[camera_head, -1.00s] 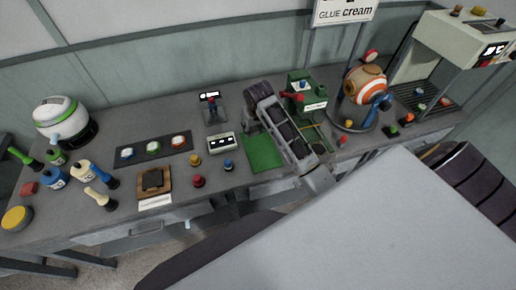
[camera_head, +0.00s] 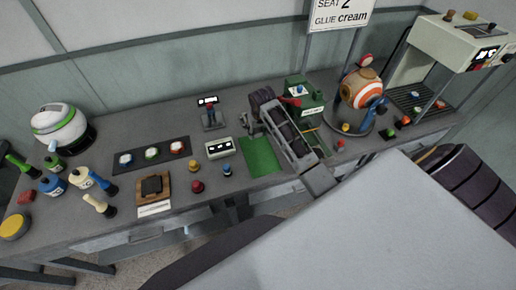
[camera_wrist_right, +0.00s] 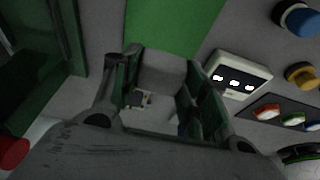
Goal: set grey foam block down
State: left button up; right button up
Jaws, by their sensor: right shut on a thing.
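The grey foam block (camera_wrist_right: 160,72) is a pale grey piece held between the two dark green fingers of my right gripper (camera_wrist_right: 162,78) in the right wrist view. The green mat (camera_wrist_right: 172,22) lies beyond the block in that view; I cannot tell the gap between them. In the head view the mat (camera_head: 260,157) lies on the bench just left of my right forearm. My left gripper is not in view.
A box with three displays (camera_head: 219,148) stands left of the mat, with red and blue knobs (camera_head: 228,170) in front. A green machine (camera_head: 308,103) stands close on the right.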

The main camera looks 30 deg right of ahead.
send_over(256, 147)
jog(key=s, duration=0.1)
jog(key=shift+s+f+p, duration=0.1)
jog(key=shift+f+p, duration=0.2)
jog(key=shift+f, duration=2.5)
jog(key=shift+a, duration=0.1)
jog(key=shift+f, duration=1.85)
jog(key=shift+f, duration=0.15)
jog(key=o, duration=0.8)
jog(key=shift+c, duration=0.2)
jog(key=shift+r, duration=0.2)
jog(key=v, duration=1.2)
jog(key=shift+b, duration=0.45)
jog(key=shift+c, duration=0.4)
